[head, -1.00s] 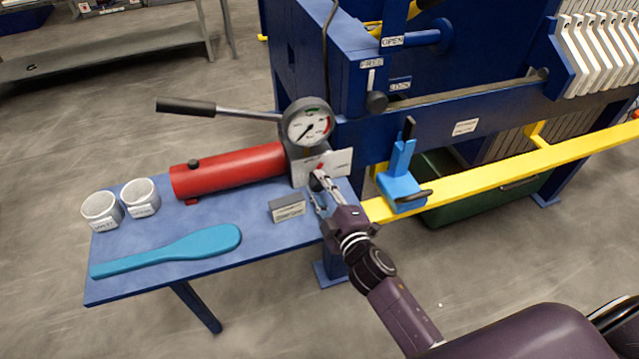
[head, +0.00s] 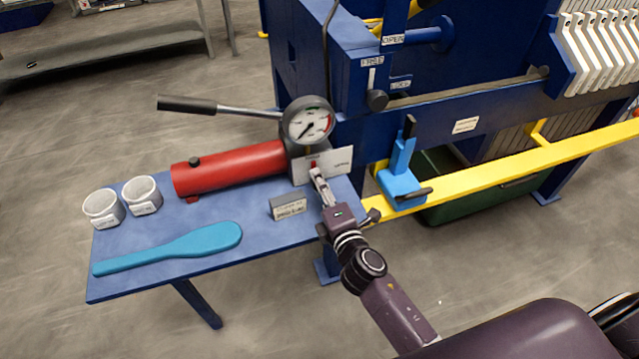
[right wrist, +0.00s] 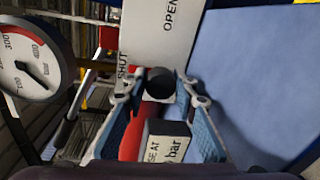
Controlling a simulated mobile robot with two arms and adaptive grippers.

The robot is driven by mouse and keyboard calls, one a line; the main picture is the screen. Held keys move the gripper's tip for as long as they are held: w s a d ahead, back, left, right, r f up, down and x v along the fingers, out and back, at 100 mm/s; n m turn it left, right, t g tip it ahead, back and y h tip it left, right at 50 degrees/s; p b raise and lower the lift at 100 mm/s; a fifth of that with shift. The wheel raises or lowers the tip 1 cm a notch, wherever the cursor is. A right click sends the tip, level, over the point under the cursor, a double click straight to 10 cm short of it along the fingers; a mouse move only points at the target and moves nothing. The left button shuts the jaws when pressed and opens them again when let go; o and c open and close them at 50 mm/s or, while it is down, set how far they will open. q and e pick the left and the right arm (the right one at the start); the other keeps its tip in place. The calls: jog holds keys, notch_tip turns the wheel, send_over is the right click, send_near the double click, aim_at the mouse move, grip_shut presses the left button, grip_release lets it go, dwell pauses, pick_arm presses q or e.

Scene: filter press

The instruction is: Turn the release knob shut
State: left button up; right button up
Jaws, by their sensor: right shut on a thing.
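The release knob (right wrist: 160,80) is a dark round knob in front of a white plate (right wrist: 160,30) marked SHUT and OPEN. In the right wrist view it sits between the fingertips of my right gripper (right wrist: 163,92), which is shut on it. In the head view the right gripper (head: 319,178) reaches up to the plate (head: 337,162) below the gauge and hides the knob. A small red mark (head: 313,163) shows on the plate's left part; I cannot tell exactly how far the knob is turned. My left gripper is not in view.
The red pump cylinder (head: 230,170), pressure gauge (head: 308,122) and long lever (head: 190,104) stand close by. A small grey labelled block (head: 288,206), two white cups (head: 104,208) and a blue paddle (head: 200,243) are on the blue table. A yellow rail (head: 480,182) with a blue clamp (head: 402,180) runs right.

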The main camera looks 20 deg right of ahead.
jog(key=shift+s+f, duration=0.1)
jog(key=shift+f, duration=0.15)
jog(key=o, duration=0.9)
jog(key=shift+r, duration=0.1)
jog(key=shift+s, duration=0.1)
jog(key=s, duration=0.4)
jog(key=s+r, duration=0.1)
jog(key=s, duration=0.6)
jog(key=shift+s+d+r, duration=0.15)
jog(key=shift+s+r, duration=0.1)
jog(key=shift+s, duration=0.1)
